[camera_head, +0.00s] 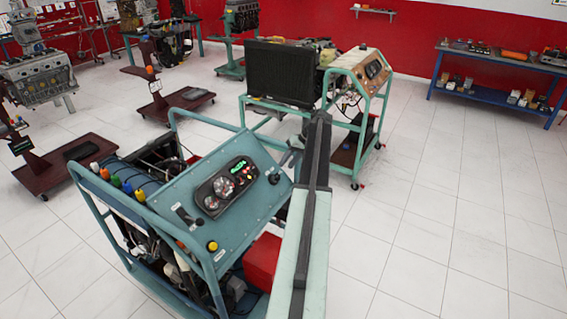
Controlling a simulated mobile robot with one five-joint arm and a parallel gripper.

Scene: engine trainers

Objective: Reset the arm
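My arm (313,185) rises from the bottom edge, right of the middle, as a pale green link with a long dark link above it. The dark link points up and away, and its far end overlaps the lower part of the radiator stand. I cannot make out gripper fingers in this view. Nothing is seen held by the arm.
A teal engine trainer (232,205) with a gauge panel stands close, left of my arm. Behind is a trainer with a black radiator (279,73). Dark red stands (84,180) are at left. A blue workbench (491,99) stands far right. The tiled floor (450,220) at right is clear.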

